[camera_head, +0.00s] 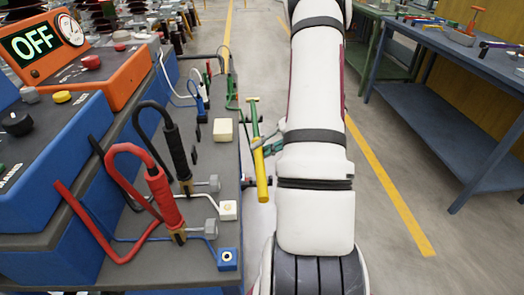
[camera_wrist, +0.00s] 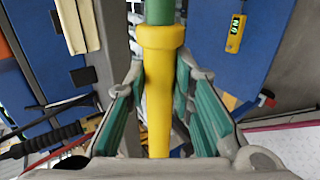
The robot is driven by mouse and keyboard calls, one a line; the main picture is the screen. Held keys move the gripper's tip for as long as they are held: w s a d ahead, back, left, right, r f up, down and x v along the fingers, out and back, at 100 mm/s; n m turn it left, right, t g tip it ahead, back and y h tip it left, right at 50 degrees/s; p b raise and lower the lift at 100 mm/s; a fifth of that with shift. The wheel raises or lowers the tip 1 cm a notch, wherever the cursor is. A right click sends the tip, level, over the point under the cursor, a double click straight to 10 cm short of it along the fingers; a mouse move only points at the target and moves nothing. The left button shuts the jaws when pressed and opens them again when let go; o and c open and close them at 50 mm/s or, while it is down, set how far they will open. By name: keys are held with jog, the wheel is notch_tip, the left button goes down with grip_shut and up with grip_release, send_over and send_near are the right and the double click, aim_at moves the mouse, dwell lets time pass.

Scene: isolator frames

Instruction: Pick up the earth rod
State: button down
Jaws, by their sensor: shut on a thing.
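The earth rod (camera_head: 262,178) is a straight bar with a yellow lower part, a green upper part and a short crossbar at its top. It is at the right edge of the grey bench in the head view. My gripper (camera_head: 264,143) is shut around it, with the teal fingers on either side of the bar. In the wrist view, the rod (camera_wrist: 158,100) runs between the two fingers of my gripper (camera_wrist: 158,78). My arm covers part of the gripper in the head view. I cannot tell whether the rod touches the bench.
The grey bench (camera_head: 215,165) holds red and black clamps, cables, a cream block (camera_head: 223,130) and an orange box (camera_head: 85,65) reading OFF. A blue table (camera_head: 460,130) stands at the right. Open floor with yellow lines lies between.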

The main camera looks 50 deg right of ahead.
jog(key=shift+r, duration=0.9)
jog(key=p, duration=0.2)
send_near(265, 186)
jog(key=x, duration=0.5)
jog(key=shift+w+f, duration=0.1)
